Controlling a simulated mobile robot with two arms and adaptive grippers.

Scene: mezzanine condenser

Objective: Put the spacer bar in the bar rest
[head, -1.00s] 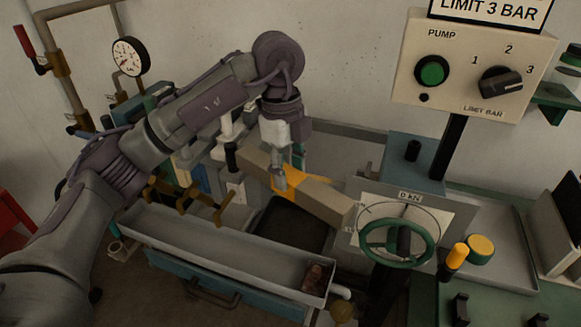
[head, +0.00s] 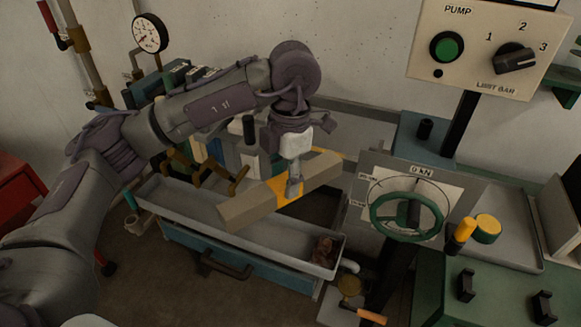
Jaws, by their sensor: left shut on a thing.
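The spacer bar (head: 252,208) is a long beige block with a yellow band around its middle. My left gripper (head: 294,187) is shut on it at the band, from above. The bar is held in the air over the grey trough, with its left end nearer to me. A brown forked stand (head: 205,175) is partly behind my left arm, left of the bar. Two black upright brackets (head: 466,286) stand on the green bench at the lower right. I cannot tell for certain which of these is the bar rest. My right gripper is not in view.
The grey trough (head: 300,247) holds a brown rag (head: 324,252). A green handwheel (head: 407,217) and a yellow-topped lever (head: 459,236) stand to the right. The pump control box (head: 480,48) is above. A pressure gauge (head: 150,33) is at the upper left.

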